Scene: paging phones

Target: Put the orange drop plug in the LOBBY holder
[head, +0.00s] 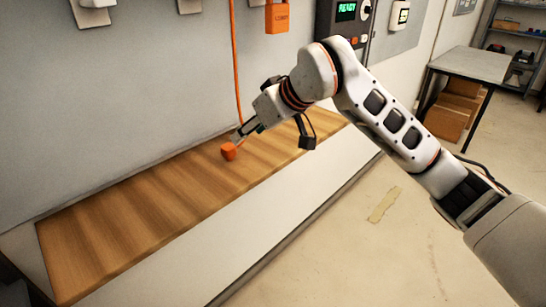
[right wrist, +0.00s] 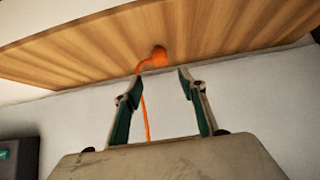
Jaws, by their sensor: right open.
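The orange drop plug (head: 228,151) lies on the wooden shelf, and its orange cord (head: 234,60) hangs from above. The orange LOBBY holder (head: 278,19) is on the wall above, its upper part cut off by the picture edge. My right gripper (head: 241,135) is just above and beside the plug. In the right wrist view its fingers (right wrist: 160,76) are spread, with the plug (right wrist: 158,55) just beyond the tips. The cord (right wrist: 147,115) shows between the fingers. I cannot tell whether a finger touches the plug or cord. My left gripper is not in view.
The wooden shelf (head: 110,225) is otherwise bare. Other wall holders (head: 96,4) hang at the upper left. A dark box with a READY display (head: 345,12) is right of the LOBBY holder. A table (head: 472,63) with cardboard boxes (head: 445,122) below stands at the far right.

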